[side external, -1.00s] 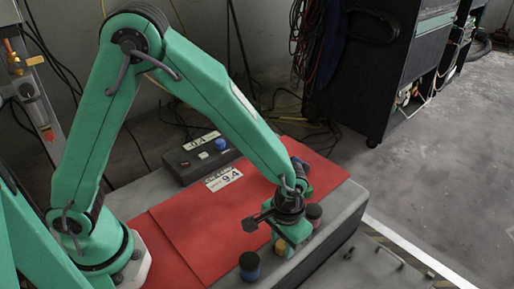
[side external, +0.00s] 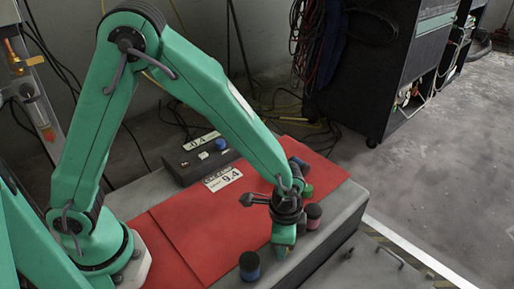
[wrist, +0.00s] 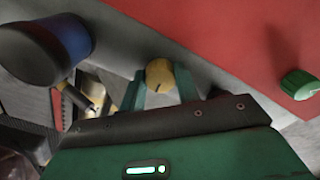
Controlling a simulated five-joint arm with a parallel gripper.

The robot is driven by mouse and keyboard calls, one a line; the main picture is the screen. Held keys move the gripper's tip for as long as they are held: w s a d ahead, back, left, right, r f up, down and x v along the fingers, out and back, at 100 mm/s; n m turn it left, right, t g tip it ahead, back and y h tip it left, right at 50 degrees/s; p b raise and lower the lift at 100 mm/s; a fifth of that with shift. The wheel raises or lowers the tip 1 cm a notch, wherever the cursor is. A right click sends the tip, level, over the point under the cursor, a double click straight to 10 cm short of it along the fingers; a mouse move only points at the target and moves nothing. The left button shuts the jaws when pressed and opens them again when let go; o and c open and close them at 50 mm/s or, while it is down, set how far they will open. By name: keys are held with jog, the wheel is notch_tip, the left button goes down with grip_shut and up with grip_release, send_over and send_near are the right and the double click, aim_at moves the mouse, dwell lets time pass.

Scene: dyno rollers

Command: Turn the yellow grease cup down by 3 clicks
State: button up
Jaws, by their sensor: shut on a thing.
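The yellow grease cup (wrist: 160,73) sits between the two green fingers of my gripper (wrist: 161,88) in the wrist view. It is round, with a short dark mark on its near side. My gripper is shut on it, one finger on each side. In the side view my gripper (side external: 283,244) points down at the front edge of the bench, and its fingers hide most or all of the yellow cup.
A green cup (side external: 305,191) is behind.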

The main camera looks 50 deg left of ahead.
jog(key=shift+d+m, duration=0.15)
jog(key=shift+m, duration=0.15)
jog(key=o, duration=1)
jog(key=shift+r, duration=0.15)
jog(key=shift+s+r, duration=0.1)
jog(key=shift+r, duration=3.7)
